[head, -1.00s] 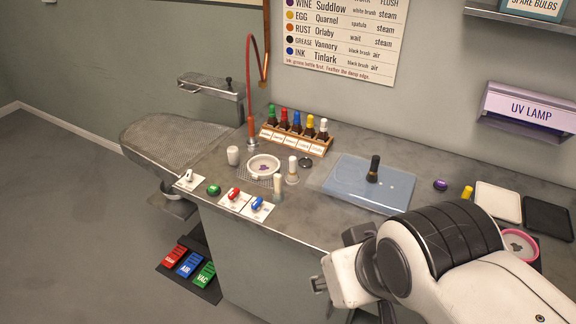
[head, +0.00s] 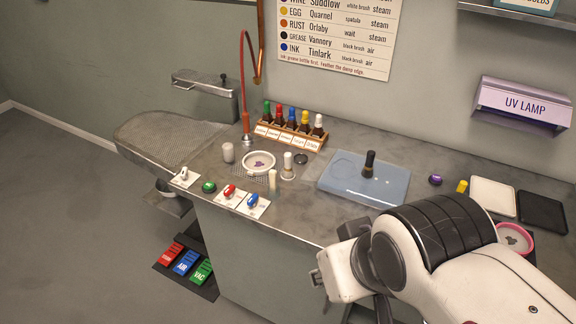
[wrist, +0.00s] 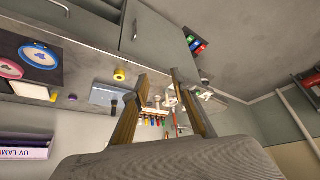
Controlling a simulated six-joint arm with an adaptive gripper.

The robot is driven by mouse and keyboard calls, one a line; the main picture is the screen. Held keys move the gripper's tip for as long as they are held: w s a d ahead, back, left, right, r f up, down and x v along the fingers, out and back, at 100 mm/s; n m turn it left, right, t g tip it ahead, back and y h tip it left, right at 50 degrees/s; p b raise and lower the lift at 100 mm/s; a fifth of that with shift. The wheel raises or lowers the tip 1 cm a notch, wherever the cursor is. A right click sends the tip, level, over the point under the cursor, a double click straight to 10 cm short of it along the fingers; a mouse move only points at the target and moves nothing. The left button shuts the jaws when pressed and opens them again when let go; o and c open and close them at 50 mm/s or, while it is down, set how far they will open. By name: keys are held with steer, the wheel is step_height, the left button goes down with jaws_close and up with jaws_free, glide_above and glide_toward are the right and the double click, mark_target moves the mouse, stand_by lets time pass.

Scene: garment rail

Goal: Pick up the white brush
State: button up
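The white brush (head: 288,161) stands upright with a white top in a small round holder on the grey bench, right of the white dish (head: 258,162). A shorter cream cylinder (head: 272,181) stands in front of it. My gripper (wrist: 165,72) shows two fingers spread apart with nothing held between them in the wrist view. Small pale items show beyond the gap there, too small to tell apart. In the head view my wrist is at the bench's front edge, right of and nearer than the brush; the fingers are mostly hidden.
A blue tray (head: 345,187) with an upright black brush (head: 369,165) lies right of the white brush. A rack of bottles (head: 289,134) stands behind. Red and blue switches (head: 229,191) line the front edge. A white cup (head: 228,153) stands left of the dish.

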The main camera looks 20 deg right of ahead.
steer(key=w+d+f+t, duration=0.2)
steer(key=w+f, duration=0.1)
steer(key=w, duration=0.8)
steer(key=w+d+f+t+h, duration=0.1)
steer(key=w+f, duration=0.2)
steer(key=w, duration=0.9)
steer(key=w+d+f+t, duration=0.2)
steer(key=w, duration=0.9)
steer(key=m+t, duration=0.1)
steer(key=t, duration=0.1)
glide_toward(289, 168)
steer(key=shift+w+a, duration=0.15)
steer(key=shift+w, duration=0.75)
steer(key=shift+w+d+f+t, duration=0.1)
steer(key=shift+w+f+t, duration=0.15)
steer(key=shift+f, duration=0.2)
steer(key=shift+w+d+f+t, duration=0.15)
steer(key=shift+w+f, duration=0.1)
steer(key=shift+f, duration=0.2)
steer(key=shift+w, duration=0.1)
steer(key=shift+x, duration=1.2)
steer(key=shift+w+f, duration=0.1)
steer(key=shift+x, duration=2.5)
